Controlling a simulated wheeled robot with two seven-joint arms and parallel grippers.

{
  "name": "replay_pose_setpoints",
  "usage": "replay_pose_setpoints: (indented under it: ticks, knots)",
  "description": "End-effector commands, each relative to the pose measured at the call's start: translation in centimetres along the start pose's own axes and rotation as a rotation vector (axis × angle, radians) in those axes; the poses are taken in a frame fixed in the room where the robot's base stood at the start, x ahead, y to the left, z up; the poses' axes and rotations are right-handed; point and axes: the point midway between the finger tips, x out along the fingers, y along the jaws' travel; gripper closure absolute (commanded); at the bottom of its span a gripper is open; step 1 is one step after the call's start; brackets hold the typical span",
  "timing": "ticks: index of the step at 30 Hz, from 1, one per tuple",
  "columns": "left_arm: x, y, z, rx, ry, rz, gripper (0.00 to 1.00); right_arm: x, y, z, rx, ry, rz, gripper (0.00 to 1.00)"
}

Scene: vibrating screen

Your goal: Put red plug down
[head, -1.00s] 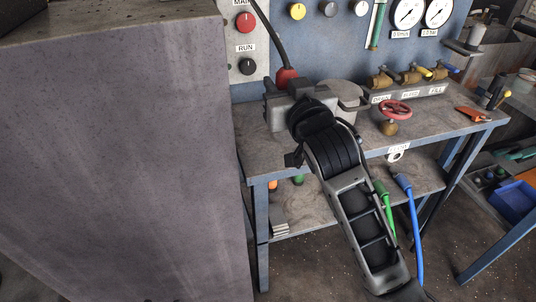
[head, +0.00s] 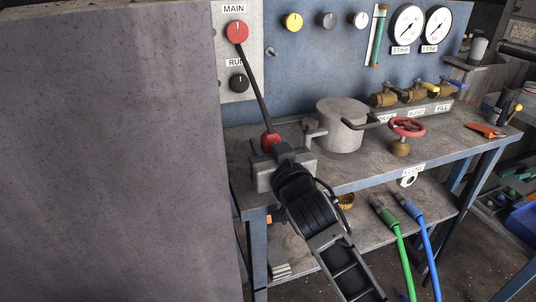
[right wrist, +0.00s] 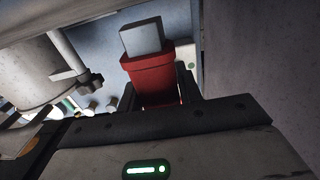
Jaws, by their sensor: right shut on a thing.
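I cannot tell whether the plug touches the bench (head: 372,165). My left gripper is not in view.
A grey pot (head: 341,127) with a side pipe stands just right of the plug. A red valve wheel (head: 407,127) is farther right. A panel with a red MAIN knob (head: 237,32) is behind. A large grey cabinet (head: 110,150) fills the left.

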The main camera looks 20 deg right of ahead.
Motion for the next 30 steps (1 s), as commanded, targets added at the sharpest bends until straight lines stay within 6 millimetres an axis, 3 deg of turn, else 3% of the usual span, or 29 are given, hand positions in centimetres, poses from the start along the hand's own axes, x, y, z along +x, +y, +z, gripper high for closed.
replay_pose_setpoints:
  ticks: [3,14,15,17,27,30]
  knots:
    - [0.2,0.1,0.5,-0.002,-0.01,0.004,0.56,0.0,0.0,1.1,-0.001,0.001,0.0,0.88]
    - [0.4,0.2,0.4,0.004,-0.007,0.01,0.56,0.0,0.0,1.4,0.001,0.001,0.0,0.88]
    - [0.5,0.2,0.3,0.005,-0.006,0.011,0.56,0.0,0.0,1.3,0.0,0.001,0.0,0.57]
    - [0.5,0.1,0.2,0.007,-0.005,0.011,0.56,0.0,0.0,1.3,0.0,0.001,0.0,0.43]
    - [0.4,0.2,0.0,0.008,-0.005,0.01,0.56,0.0,0.0,0.8,-0.001,0.002,0.0,0.43]
    - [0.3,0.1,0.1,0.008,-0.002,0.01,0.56,-1.2,0.0,1.1,0.001,-0.001,-0.001,0.43]
